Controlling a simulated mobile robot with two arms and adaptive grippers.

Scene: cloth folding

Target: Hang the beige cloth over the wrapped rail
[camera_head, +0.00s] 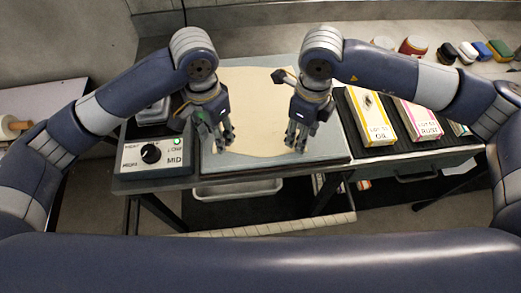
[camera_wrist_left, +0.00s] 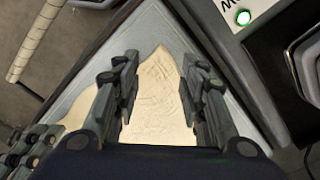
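The beige cloth (camera_head: 250,97) lies spread flat on a grey board on the table, and it also shows with fine wrinkles in the left wrist view (camera_wrist_left: 158,100). My left gripper (camera_head: 226,148) is over the cloth's near left part; in the left wrist view its fingers (camera_wrist_left: 155,62) are apart with a cloth corner showing between them. My right gripper (camera_head: 297,147) points down over the cloth's near right part; its finger gap is too small to judge. A pale wrapped rail (camera_head: 262,228) runs low in front of the table, and part of it shows in the left wrist view (camera_wrist_left: 38,38).
A control box (camera_head: 155,155) with a knob and green light stands left of the board. Jars and small items (camera_head: 412,46) line the back right. A white bin (camera_head: 237,188) sits under the table.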

